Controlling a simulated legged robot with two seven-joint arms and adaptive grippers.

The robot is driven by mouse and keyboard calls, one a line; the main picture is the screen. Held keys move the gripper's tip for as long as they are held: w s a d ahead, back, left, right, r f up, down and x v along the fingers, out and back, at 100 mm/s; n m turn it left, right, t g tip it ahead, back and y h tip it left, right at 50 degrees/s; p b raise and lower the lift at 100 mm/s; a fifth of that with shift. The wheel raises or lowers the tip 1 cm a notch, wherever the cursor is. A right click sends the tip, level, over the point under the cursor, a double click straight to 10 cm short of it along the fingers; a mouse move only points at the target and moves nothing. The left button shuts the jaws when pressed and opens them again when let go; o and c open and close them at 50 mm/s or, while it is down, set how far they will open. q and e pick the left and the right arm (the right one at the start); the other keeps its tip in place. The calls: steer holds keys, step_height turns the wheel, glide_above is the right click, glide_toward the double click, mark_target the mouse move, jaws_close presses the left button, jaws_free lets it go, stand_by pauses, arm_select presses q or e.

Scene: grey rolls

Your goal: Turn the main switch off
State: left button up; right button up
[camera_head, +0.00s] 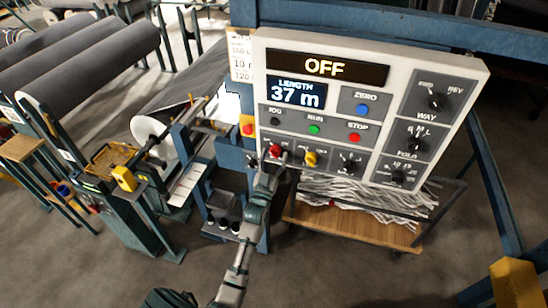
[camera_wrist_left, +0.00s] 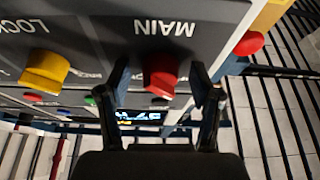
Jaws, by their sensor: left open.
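The control panel (camera_head: 370,110) is a white-edged box with a grey face; its upper display (camera_head: 326,68) reads OFF. The main switch is a red knob (camera_head: 276,149) at its lower left; it also shows in the left wrist view (camera_wrist_left: 160,73) beside the upside-down label MAIN. My left gripper (camera_head: 268,164) is at this knob. In the left wrist view, its open fingers (camera_wrist_left: 165,90) stand on both sides of the knob, with gaps visible. I cannot tell the knob's exact angle. My right gripper is not in view.
A yellow knob (camera_head: 310,158) sits just right of the main switch. A red button (camera_head: 248,130) on a yellow base is to its left. More dials fill the panel's right side. A wooden cart (camera_head: 345,226) with pale strands stands below. Grey rolls (camera_head: 85,65) lie at left.

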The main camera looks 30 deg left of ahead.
arm_select(q)
steer(key=v, duration=1.2)
steer(key=shift+f, duration=0.1)
steer(key=d+f+m+g+h, duration=0.1)
steer(key=d+f+g+h, duration=0.15)
steer(key=f, duration=0.95)
steer(key=d+f+m+g+h, duration=0.1)
steer(key=d+f+g, duration=0.2)
steer(key=f, duration=0.8)
steer(key=s+d+f+m+g+h+b, duration=0.15)
steer(key=s+f, duration=0.25)
steer(key=f, duration=0.6)
steer(key=s+d+f+g, duration=0.2)
steer(key=s+f+g, duration=0.1)
steer(key=f, duration=0.6)
steer(key=s+d+f+g+h, duration=0.15)
steer(key=s+f+g, duration=0.35)
steer(key=s+f, duration=1)
steer(key=s+a+f+m+g, duration=0.1)
steer(key=s+f+g, duration=0.2)
steer(key=s, duration=0.8)
steer(key=s+a+f+m+g+y+b, duration=0.1)
steer(key=s+f, duration=0.4)
steer(key=s, duration=0.6)
steer(key=shift+s+f+g, duration=0.4)
steer(key=shift+g, duration=0.5)
